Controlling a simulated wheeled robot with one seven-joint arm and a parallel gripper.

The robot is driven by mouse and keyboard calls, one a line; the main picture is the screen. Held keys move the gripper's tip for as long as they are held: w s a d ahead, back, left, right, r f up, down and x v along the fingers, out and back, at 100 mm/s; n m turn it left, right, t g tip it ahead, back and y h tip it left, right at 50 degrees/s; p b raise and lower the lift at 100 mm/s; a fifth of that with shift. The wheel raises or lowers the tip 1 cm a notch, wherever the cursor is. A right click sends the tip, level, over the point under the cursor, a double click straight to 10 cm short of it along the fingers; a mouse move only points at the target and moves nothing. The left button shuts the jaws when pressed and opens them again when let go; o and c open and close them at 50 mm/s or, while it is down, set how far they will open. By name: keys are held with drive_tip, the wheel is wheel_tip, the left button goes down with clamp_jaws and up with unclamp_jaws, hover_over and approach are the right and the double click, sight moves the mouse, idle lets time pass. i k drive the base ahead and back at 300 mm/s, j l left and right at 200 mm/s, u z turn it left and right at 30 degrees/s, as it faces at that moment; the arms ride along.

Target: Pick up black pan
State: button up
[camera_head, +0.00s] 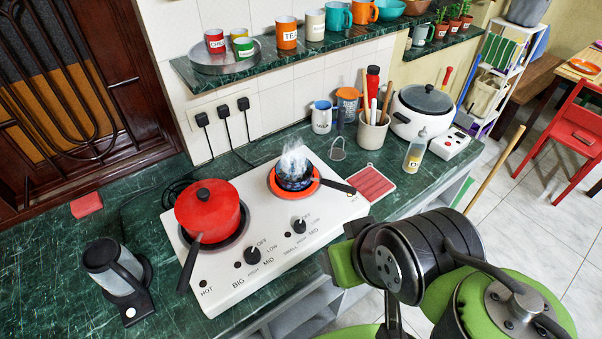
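The black pan (293,179) sits on the right burner of the white two-burner stove (269,256). It is small and dark, with an orange-red ring showing around its base. White steam or smoke rises from it, and its contents are hard to make out. Its black handle points right, past the burner and toward the stove's right edge. My green and black arm fills the lower right, in front of the counter and apart from the pan. The fingertips of my gripper cannot be made out in this view.
A red lidded pot (208,211) stands on the left burner, its handle toward the front. A red trivet (370,184) lies right of the stove. A kettle-like jug (115,270) stands left.

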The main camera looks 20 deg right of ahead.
sight(307, 178)
drive_tip(key=l+u, duration=0.25)
drive_tip(key=u, duration=0.15)
drive_tip(key=l+u, duration=0.2)
drive_tip(key=u, duration=0.15)
drive_tip(key=k+l+u, duration=0.15)
drive_tip(key=u, duration=0.25)
drive_tip(key=l, duration=0.1)
